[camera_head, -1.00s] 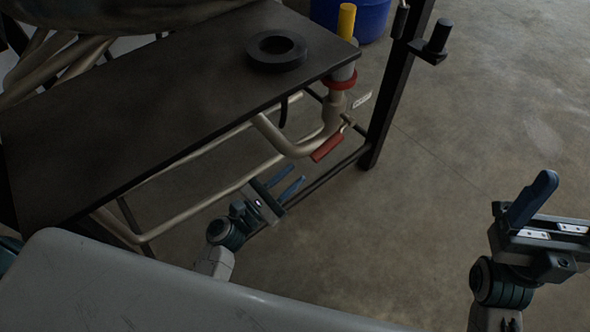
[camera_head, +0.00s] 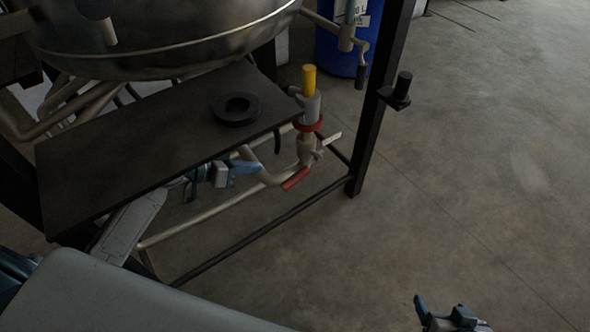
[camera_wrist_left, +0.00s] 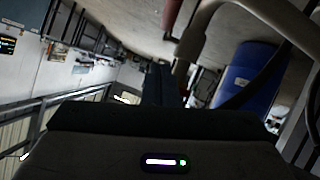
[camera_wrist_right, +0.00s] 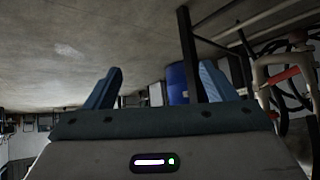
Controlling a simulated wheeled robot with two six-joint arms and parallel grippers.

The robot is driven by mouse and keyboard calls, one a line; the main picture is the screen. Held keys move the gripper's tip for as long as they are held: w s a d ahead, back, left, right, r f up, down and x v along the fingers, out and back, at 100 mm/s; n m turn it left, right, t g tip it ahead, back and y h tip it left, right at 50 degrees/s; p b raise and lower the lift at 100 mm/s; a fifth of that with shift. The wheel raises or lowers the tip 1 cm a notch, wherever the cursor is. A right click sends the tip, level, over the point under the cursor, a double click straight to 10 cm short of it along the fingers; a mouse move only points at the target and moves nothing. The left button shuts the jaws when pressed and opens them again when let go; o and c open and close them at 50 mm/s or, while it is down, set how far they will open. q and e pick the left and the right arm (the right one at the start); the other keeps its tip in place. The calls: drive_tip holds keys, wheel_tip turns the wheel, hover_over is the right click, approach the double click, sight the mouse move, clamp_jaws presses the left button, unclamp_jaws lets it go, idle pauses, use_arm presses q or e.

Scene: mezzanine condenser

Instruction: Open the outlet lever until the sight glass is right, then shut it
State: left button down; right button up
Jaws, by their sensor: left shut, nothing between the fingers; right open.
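The red-handled outlet lever (camera_head: 295,179) sits on the pale pipework below the dark shelf's right end. Its red grip also shows at the top of the left wrist view (camera_wrist_left: 171,14). My left gripper (camera_head: 257,168) is shut and empty under the shelf's front edge, left of the lever; I cannot tell if it touches the pipe. My right gripper (camera_head: 440,312) is open and empty at the bottom right, away from the pipework. A yellow-topped grey cylinder (camera_head: 309,80) stands above the red ring; I cannot tell whether it is the sight glass.
The dark shelf (camera_head: 150,150) carries a black ring (camera_head: 237,109). A black post (camera_head: 376,100) with a bracket stands right of the pipework. A large metal vessel (camera_head: 170,40) hangs above, and a blue drum (camera_head: 340,48) stands behind. Floor at right is clear.

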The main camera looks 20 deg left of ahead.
use_arm(q)
drive_tip(key=m, duration=0.1)
hover_over(296, 174)
drive_tip(key=s+a, duration=0.2)
drive_tip(key=a, duration=0.2)
wheel_tip(296, 174, down, 4)
drive_tip(key=f, duration=0.1)
drive_tip(key=d+f+b, duration=0.1)
drive_tip(key=shift+s+d+f+y, duration=0.1)
drive_tip(key=shift+s+f+y, duration=0.05)
drive_tip(key=shift+f+y, duration=0.2)
drive_tip(key=shift+d+f, duration=0.2)
drive_tip(key=shift+f, duration=0.45)
use_arm(e)
drive_tip(key=shift+s+a+f+y, duration=0.2)
drive_tip(key=shift+s+f+y, duration=0.1)
drive_tip(key=shift+s+f, duration=0.65)
use_arm(q)
drive_tip(key=shift+f+b, duration=0.15)
drive_tip(key=shift+b, duration=0.2)
use_arm(e)
drive_tip(key=shift+w+f, duration=0.1)
drive_tip(key=shift+w, duration=0.2)
